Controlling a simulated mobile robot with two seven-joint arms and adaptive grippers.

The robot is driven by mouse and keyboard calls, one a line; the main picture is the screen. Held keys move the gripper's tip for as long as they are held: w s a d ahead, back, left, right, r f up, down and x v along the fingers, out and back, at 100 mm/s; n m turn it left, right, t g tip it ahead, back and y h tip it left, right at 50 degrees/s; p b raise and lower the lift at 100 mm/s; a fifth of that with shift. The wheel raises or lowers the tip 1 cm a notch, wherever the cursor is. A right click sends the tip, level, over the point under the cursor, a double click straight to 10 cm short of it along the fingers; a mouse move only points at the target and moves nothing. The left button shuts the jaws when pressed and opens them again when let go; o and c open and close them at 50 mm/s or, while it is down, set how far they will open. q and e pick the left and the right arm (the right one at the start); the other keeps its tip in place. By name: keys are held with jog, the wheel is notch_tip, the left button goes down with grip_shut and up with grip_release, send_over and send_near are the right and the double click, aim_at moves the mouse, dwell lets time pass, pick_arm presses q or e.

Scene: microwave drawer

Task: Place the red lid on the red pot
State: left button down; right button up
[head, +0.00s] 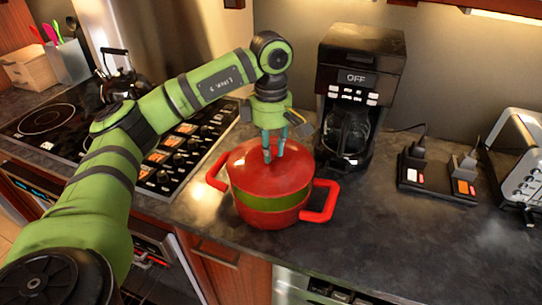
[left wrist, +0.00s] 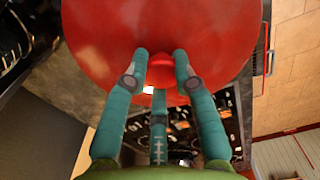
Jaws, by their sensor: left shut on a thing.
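The red pot (head: 262,217) stands on the dark counter, with a red handle on each side and a green band around its wall. The red lid (head: 246,168) is over the pot's mouth, roughly level; I cannot tell whether it rests on the rim or hangs slightly above it. My left gripper (head: 273,153) points down from above and is shut on the lid's knob. In the left wrist view the fingers (left wrist: 161,60) close around the red knob at the lid's middle, and the lid (left wrist: 100,35) fills the top and hides the pot. My right gripper is not in view.
A black coffee maker (head: 361,60) stands close behind and right of the pot. A stove (head: 50,118) with a kettle (head: 118,82) is at the left. A power strip (head: 437,180) and toaster (head: 520,150) are at the right. The counter (head: 400,240) right of the pot is clear.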

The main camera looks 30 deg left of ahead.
aim_at(271, 164)
pick_arm(q)
notch_tip(271, 164, down, 4)
jog(key=shift+r+p, duration=0.2)
jog(key=shift+p, duration=0.6)
jog(key=shift+f, duration=0.1)
jog(key=shift+f+b, duration=0.25)
jog(key=shift+b, duration=0.1)
jog(key=shift+f, duration=0.25)
jog(key=shift+f+b, duration=0.15)
jog(key=shift+b, duration=0.15)
jog(key=c, duration=1)
grip_release()
